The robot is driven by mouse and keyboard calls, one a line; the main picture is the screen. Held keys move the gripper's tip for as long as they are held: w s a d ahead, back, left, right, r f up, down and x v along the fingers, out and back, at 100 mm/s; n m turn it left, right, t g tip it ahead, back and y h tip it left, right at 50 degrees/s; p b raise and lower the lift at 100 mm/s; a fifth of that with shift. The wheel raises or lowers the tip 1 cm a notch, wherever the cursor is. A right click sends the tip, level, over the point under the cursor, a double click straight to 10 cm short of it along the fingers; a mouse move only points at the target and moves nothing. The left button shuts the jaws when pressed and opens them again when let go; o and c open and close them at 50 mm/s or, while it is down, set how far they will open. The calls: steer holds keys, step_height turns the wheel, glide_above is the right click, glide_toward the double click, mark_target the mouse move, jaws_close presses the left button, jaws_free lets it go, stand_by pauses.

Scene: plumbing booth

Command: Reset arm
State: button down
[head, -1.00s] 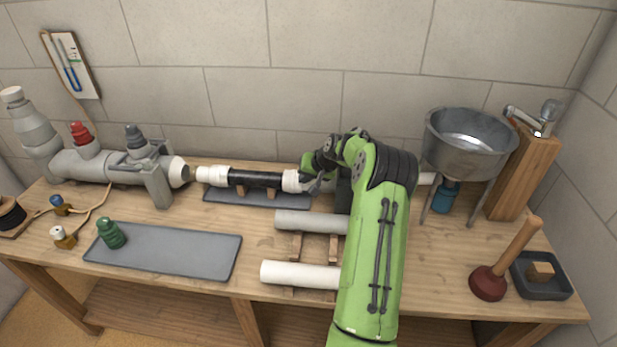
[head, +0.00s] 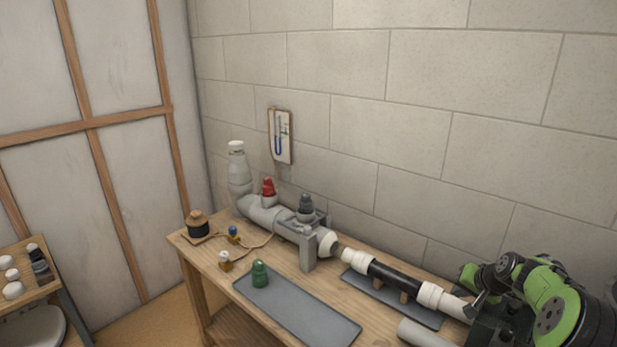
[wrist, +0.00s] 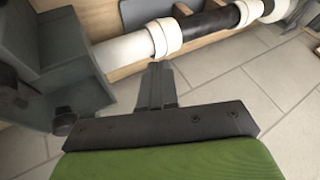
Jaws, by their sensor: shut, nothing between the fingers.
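My green arm reaches in from the right in the head view, and my gripper (head: 477,302) is at the right end of the black-and-white pipe (head: 395,280). In the wrist view the gripper (wrist: 157,75) shows its dark fingers close together with nothing between them. The white end of the pipe (wrist: 125,52) lies just beyond the fingertips there. I cannot tell whether the fingers touch it. The pipe lies in line with the grey pipe assembly (head: 265,215), which carries a red cap and a grey cap.
A grey mat (head: 300,312) with a green cap (head: 260,273) lies on the wooden bench's front. Another grey pipe (head: 424,334) lies near my arm. A gauge board (head: 281,136) hangs on the block wall. A shelf (head: 28,285) stands at far left.

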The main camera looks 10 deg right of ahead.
steer(key=s+a+r+n+g, duration=0.1)
steer(key=s+a+r+n, duration=0.2)
steer(key=a+r, duration=0.6)
steer(key=s+a+r+n+g, duration=0.15)
steer(key=s+a+r, duration=0.3)
steer(key=a, duration=0.85)
steer(key=s+a+r+n+p, duration=0.1)
steer(key=s+a+n, duration=0.1)
steer(key=s+a, duration=0.4)
steer(key=s+a+r+n, duration=0.1)
steer(key=s+a, duration=0.5)
steer(key=s, duration=1.1)
steer(key=shift+r+n+t+p, duration=0.3)
steer(key=shift+n+t+p, duration=0.15)
steer(key=shift+n, duration=0.1)
steer(key=shift+s+d, duration=0.1)
